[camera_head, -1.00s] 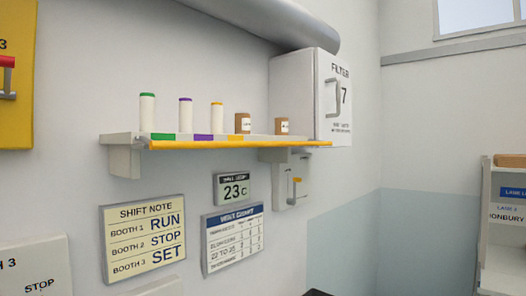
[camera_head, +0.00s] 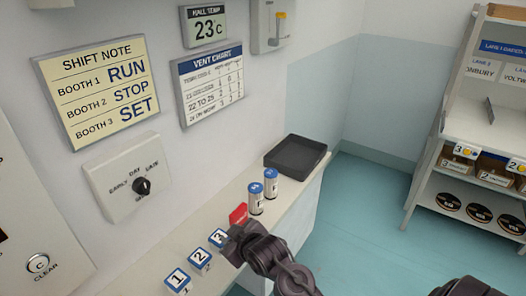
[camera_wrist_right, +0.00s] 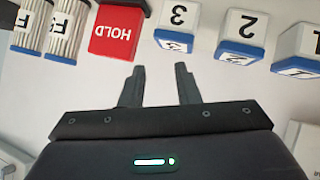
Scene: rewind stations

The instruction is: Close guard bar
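No guard bar shows clearly in the current views. My right gripper (camera_wrist_right: 160,72) is open and empty in the right wrist view. Its two dark fingers point toward the red HOLD block (camera_wrist_right: 115,32) and the white block marked 3 (camera_wrist_right: 177,22), apart from both. In the head view the right arm reaches in from below, its end by the red block (camera_head: 238,214) at the ledge. My left gripper is not in view.
The narrow ledge (camera_head: 204,225) carries numbered blocks, two blue-capped cylinders (camera_head: 263,190) and a black tray (camera_head: 296,155). Above it are a dial panel (camera_head: 128,178), a shift note (camera_head: 95,85) and a vent chart (camera_head: 209,83). A shelf rack (camera_head: 485,130) stands at right, with open floor before it.

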